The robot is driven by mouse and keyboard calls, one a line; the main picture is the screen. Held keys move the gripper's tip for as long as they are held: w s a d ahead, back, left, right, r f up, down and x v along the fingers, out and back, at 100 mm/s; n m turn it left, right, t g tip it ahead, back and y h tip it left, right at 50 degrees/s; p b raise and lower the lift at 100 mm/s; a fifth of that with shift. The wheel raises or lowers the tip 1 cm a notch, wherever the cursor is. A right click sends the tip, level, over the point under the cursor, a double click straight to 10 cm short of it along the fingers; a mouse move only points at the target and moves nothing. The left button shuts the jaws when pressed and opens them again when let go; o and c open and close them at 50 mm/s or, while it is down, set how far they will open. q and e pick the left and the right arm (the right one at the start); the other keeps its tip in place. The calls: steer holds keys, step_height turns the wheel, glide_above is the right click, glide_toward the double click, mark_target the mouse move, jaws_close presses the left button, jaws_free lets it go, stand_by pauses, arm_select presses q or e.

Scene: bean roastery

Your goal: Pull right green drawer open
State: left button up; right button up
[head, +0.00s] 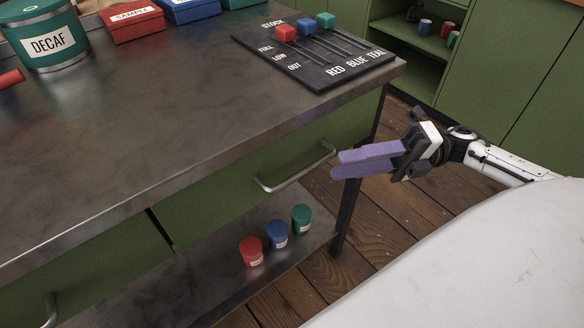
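The right green drawer (225,199) sits under the dark metal tabletop and looks closed. Its silver bar handle (296,170) runs across its front and is fully in view. My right gripper (338,165), with two purple fingers, is just to the right of the handle, its fingers pointing left towards it. It appears apart from the handle and holds nothing visible. The fingers overlap in this view, so their gap cannot be judged. My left gripper is out of view.
On the table (190,115) are a stock slider board (315,58), a DECAF canister (45,38), and red (133,22) and blue boxes (190,8). A lower shelf (205,277) holds red, blue and green tins. A black table leg (346,215) stands below my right gripper.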

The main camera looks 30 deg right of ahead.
mark_target(302, 172)
steer(key=b+x, duration=0.1)
steer(key=x, duration=0.8)
steer(key=shift+s+a+r, duration=0.1)
steer(key=shift+s+a, duration=0.05)
steer(key=shift+a, duration=0.15)
jaws_close()
